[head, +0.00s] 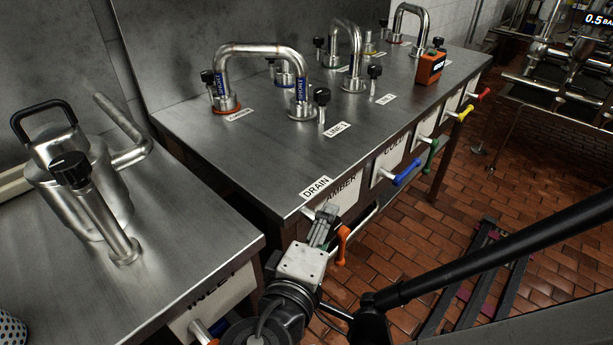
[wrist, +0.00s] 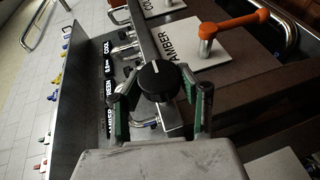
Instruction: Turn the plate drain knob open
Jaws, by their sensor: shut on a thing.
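The drain knob (wrist: 157,82) is round and black with a white pointer line, seen in the wrist view between the two green-padded fingers. The line points towards the top of that view. My gripper (wrist: 160,94) is shut on the knob, with one finger at each side. In the head view my gripper (head: 325,227) is at the front edge of the steel table (head: 260,165), just below the DRAIN label (head: 317,187). The knob is largely hidden there by my gripper.
An orange valve lever (head: 342,244) is close to my gripper and also shows in the wrist view (wrist: 233,25). Blue (head: 408,173), green (head: 431,156) and yellow (head: 465,113) levers follow along the front. A steel counter (head: 190,260) with a canister (head: 85,195) stands at left.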

